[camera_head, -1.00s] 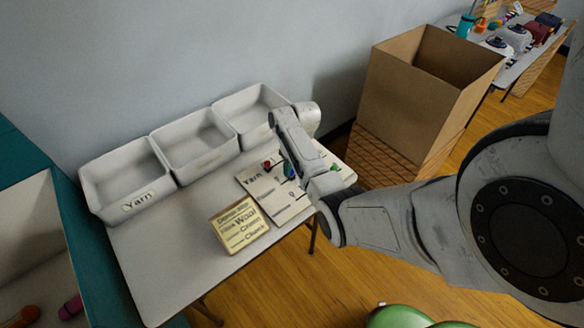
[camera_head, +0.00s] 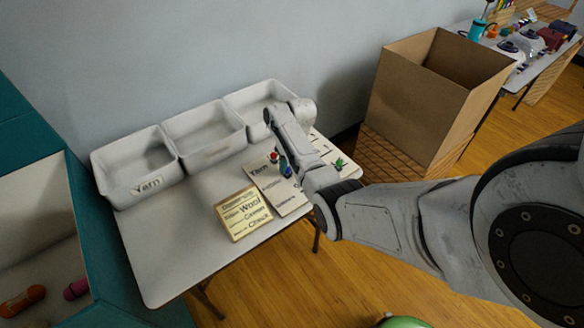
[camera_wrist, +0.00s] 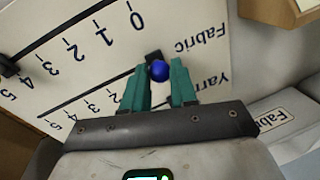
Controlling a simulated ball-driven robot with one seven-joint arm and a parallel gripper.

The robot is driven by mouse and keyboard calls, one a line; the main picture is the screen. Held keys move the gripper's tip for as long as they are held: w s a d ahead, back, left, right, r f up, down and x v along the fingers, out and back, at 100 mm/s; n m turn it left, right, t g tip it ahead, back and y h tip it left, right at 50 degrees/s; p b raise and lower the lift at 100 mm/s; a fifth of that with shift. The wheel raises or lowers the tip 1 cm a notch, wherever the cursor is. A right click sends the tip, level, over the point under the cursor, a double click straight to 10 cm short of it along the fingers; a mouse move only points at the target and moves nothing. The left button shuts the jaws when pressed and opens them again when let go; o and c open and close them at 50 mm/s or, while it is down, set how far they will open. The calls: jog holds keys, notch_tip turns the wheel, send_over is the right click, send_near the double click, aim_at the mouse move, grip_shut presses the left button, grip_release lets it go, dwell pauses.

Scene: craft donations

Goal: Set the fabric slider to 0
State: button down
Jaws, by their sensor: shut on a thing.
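The slider board (camera_head: 291,207) is a pale panel on the table, marked "Yarn" and other words. The wrist view shows it (camera_wrist: 50,20) upside down, with "Fabric" and "Yarn" labels and numbered scales. A blue knob (camera_wrist: 159,70) on a dark base is between my gripper's (camera_wrist: 164,80) teal fingers, which are shut on it. It is near the "Fabric" label, at the label end of a slot. I cannot tell its exact reading because the fingers hide part of the scale. The head view also shows the blue knob (camera_head: 285,169) beside my gripper, near a red knob (camera_head: 274,156).
A green knob (camera_head: 339,163) is at the board's right. A wooden word sign (camera_head: 243,215) stands left of the board. White bins (camera_head: 136,198) line the table's back, one labelled "Yarn". A cardboard box (camera_head: 420,110) stands right. The table's front left is clear.

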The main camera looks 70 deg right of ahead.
jog(key=c, duration=0.9)
grip_release()
jog(key=shift+w+a, duration=0.2)
jog(key=shift+a, duration=0.1)
jog(key=shift+d+r, duration=0.1)
jog(key=r, duration=0.3)
jog(key=s+d+r, duration=0.1)
jog(key=r, duration=0.6)
jog(key=shift+s+d+r, duration=0.2)
jog(key=shift+s, duration=0.05)
